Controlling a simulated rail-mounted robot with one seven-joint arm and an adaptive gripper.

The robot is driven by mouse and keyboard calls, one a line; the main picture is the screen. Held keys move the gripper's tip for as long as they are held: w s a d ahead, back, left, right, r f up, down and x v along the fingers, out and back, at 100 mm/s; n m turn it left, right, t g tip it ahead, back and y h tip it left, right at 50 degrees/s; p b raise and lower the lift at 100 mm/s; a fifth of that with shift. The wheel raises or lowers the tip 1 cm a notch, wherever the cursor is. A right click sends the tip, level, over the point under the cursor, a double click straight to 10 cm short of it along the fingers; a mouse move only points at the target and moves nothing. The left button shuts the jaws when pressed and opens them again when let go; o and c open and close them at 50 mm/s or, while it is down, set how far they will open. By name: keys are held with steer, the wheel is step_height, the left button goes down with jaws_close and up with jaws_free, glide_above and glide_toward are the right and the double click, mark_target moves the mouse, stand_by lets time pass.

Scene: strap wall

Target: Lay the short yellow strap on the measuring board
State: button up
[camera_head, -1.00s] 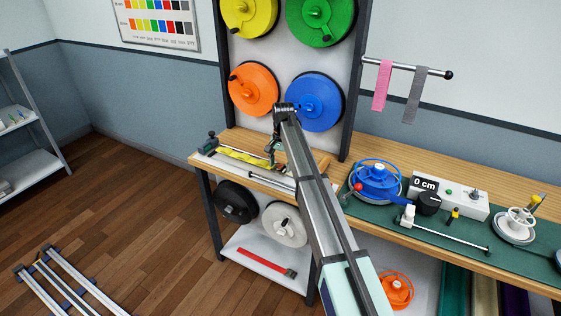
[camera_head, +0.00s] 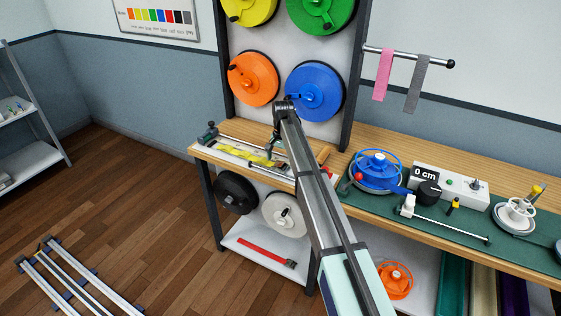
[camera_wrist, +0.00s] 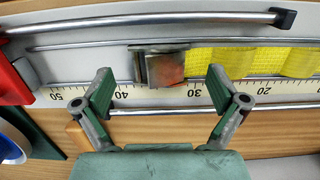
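The yellow strap (camera_head: 228,152) lies lengthwise along the measuring board (camera_head: 209,147) at the left end of the bench. In the wrist view the woven yellow strap (camera_wrist: 265,62) looks slightly wavy and runs out of the picture at the right. A metal buckle (camera_wrist: 160,66) is at its left end, near the 30 to 40 marks on the board's scale (camera_wrist: 75,98). My gripper (camera_wrist: 160,75) is open, with its green-padded fingers apart on either side of the buckle in the picture and nothing held. In the head view my gripper (camera_head: 273,150) is over the board's right part.
Metal rails (camera_wrist: 140,24) run along the board. A red block (camera_wrist: 12,82) stands at its left end in the wrist view. A blue winder (camera_head: 377,170) and a white control box (camera_head: 455,187) stand to the right. Coloured reels (camera_head: 316,91) hang behind. A red strap (camera_head: 262,250) lies below.

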step_height(320, 180, up, 12)
steer(key=w, duration=0.1)
steer(key=shift+d, duration=0.2)
stand_by(0.4)
